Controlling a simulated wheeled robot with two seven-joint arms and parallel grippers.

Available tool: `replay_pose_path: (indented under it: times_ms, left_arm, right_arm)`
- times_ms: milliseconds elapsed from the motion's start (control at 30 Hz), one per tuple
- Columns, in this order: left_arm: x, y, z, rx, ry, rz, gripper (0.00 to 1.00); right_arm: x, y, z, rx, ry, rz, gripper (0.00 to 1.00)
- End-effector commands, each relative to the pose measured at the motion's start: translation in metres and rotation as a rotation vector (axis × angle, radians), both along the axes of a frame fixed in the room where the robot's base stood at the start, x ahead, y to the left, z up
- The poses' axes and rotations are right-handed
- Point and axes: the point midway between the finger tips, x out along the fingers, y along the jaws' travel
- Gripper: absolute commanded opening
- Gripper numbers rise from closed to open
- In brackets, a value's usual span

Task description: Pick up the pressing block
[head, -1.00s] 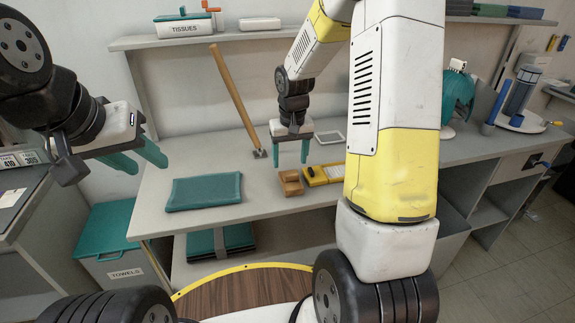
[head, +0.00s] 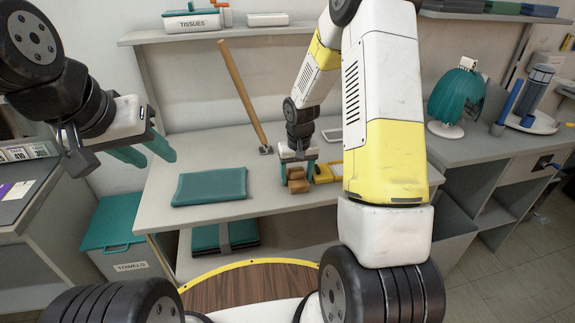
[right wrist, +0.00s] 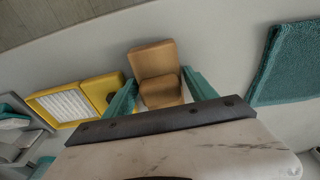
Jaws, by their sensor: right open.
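The pressing block, taken to be the brown wooden block (head: 298,185), lies on the grey table. It has a raised end and a lower step, clearer in the right wrist view (right wrist: 152,57). My right gripper (head: 297,169) is right above it, fingers pointing down. In the right wrist view its teal fingers (right wrist: 161,92) are apart, one on each side of the block's nearer part. A gap seems to show beside the fingers; contact cannot be told. My left gripper (head: 146,155) is open and empty in the air at the left, away from the block.
A yellow tray with a pale gridded panel (right wrist: 66,105) lies close beside the block. A folded teal cloth (head: 209,187) lies to its left. A long wooden-handled tool (head: 243,95) leans on the wall behind. A teal towel bin (head: 112,225) stands at lower left.

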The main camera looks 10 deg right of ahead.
Motion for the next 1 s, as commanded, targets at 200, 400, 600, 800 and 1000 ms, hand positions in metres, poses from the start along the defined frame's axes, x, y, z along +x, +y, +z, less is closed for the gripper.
replay_pose_path:
  times_ms: [200,400,600,800,1000]
  left_arm:
    - [0.000,0.000,0.000,0.000,0.000,0.000,0.40]
    - [0.000,0.000,0.000,0.000,0.000,0.000,0.40]
    - [0.000,0.000,0.000,0.000,0.000,0.000,0.40]
    - [0.000,0.000,0.000,0.000,0.000,0.000,0.40]
    - [0.000,0.000,0.000,0.000,0.000,0.000,0.40]
  right_arm:
    - [0.000,0.000,0.000,0.000,0.000,0.000,0.30]
    - [0.000,0.000,0.000,0.000,0.000,0.000,0.00]
    - [0.000,0.000,0.001,0.000,-0.001,0.000,0.00]
    - [0.001,0.000,0.007,0.001,-0.003,-0.001,0.00]
    - [0.001,0.000,0.028,0.000,-0.004,0.000,0.00]
